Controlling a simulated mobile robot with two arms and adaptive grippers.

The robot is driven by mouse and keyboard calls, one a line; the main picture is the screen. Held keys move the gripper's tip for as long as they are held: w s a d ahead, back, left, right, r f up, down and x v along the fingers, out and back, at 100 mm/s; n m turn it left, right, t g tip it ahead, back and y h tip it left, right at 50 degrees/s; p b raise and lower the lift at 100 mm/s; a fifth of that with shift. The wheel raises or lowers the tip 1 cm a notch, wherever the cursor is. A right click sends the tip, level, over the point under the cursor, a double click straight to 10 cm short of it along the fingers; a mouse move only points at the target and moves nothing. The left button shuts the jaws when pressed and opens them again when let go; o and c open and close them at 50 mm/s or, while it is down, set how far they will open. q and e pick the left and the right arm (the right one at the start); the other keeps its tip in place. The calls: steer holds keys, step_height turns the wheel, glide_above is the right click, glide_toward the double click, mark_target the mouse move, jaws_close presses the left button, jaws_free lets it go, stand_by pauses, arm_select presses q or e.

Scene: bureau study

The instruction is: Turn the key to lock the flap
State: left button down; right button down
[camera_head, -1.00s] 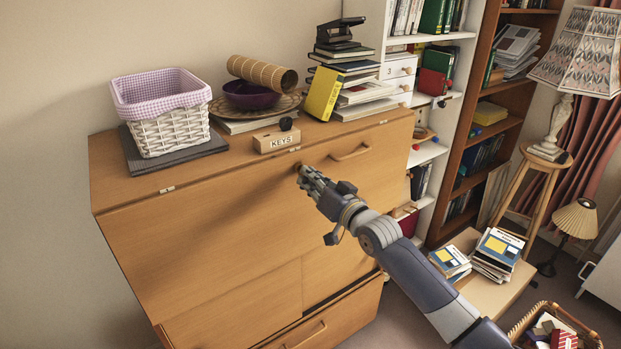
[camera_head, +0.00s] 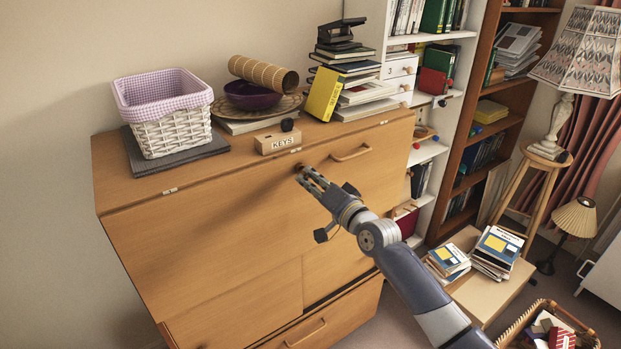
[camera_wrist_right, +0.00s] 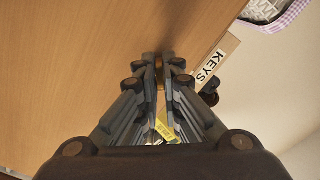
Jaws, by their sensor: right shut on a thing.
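The flap (camera_head: 225,232) of the wooden bureau is shut, its upright front below the top edge. My right gripper (camera_head: 301,172) is at the upper middle of the flap, its fingertips close together at the key. Little of the key (camera_head: 298,167) shows; it is a small brass-coloured bit at the flap. In the right wrist view the fingertips (camera_wrist_right: 159,62) are closed against a small brass piece in front of the wood, and most of it is hidden. I cannot tell how far the key is turned. My left gripper is not in view.
A wooden block marked KEYS (camera_head: 278,141) stands on the bureau top just above my gripper. A white basket (camera_head: 172,132), a purple bowl (camera_head: 251,95) and stacked books (camera_head: 364,101) also stand there. A wooden handle (camera_head: 351,153) is right of the gripper.

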stand_by(0.3)
steer(key=shift+r+m+p, duration=0.1)
steer(key=shift+m+p, duration=0.45)
steer(key=shift+m, duration=1.45)
steer(key=m+p, duration=0.1)
steer(key=m, duration=0.2)
steer(key=shift+r, duration=0.15)
steer(key=c, duration=1.8)
jaws_free()
steer(key=shift+o, duration=0.6)
steer(key=o, duration=0.4)
steer(key=shift+o, duration=0.2)
